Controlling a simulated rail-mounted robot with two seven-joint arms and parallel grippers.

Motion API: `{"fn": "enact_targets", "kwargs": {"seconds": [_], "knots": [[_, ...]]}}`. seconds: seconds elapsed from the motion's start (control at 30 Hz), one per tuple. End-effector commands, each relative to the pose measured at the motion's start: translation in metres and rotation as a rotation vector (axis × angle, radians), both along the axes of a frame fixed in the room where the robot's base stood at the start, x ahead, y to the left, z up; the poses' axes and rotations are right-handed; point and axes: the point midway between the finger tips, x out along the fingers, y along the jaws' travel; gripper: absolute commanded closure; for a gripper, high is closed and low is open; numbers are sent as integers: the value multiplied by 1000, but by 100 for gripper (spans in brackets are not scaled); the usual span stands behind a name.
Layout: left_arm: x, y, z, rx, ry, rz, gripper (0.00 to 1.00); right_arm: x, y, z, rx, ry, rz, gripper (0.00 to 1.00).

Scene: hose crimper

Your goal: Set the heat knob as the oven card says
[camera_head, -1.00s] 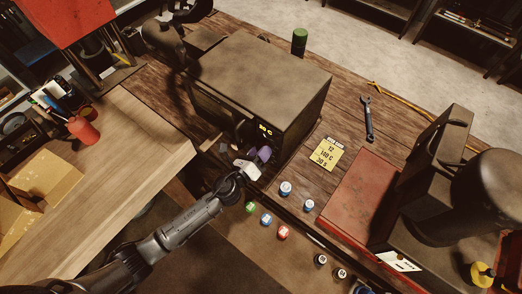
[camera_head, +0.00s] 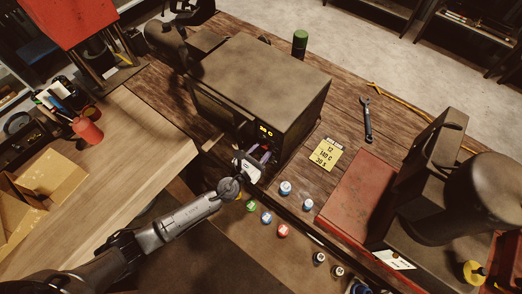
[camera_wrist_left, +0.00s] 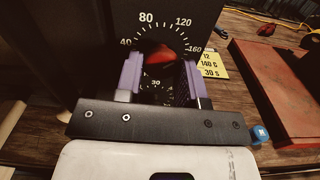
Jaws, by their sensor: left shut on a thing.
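The dark oven (camera_head: 255,85) stands on the wooden bench, with a small yellow-lit display (camera_head: 266,131) on its front panel; its reading is too small to be sure of. The yellow oven card (camera_head: 325,155) lies right of it and reads 12, 140 C, 30 S. My left gripper (camera_head: 262,153) is at the panel. In the left wrist view, its purple fingers (camera_wrist_left: 160,75) are shut on the reddish heat knob (camera_wrist_left: 160,55), inside a scale marked 40, 80, 120, 160. The knob's pointer is hard to make out. A lower dial (camera_wrist_left: 156,84) shows 30. My right gripper is not in view.
Blue-and-white capped pieces (camera_head: 285,188) and several coloured ones (camera_head: 267,218) sit near the bench front. A wrench (camera_head: 367,119) lies behind the card. A red-based machine (camera_head: 355,195) takes up the right.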

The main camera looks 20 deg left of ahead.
Motion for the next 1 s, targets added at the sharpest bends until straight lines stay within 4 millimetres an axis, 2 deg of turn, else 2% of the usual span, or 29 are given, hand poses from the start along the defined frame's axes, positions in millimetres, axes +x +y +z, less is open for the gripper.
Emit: {"fn": "enact_targets", "kwargs": {"seconds": [0.3,0.77,0.8,1.0], "knots": [[0,1,-1,80,-19,0,88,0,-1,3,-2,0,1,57],[0,1,-1,89,-21,1,88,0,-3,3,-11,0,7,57],[0,1,-1,89,-21,1,62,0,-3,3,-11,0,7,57],[0,1,-1,87,-21,0,43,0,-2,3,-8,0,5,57]]}}
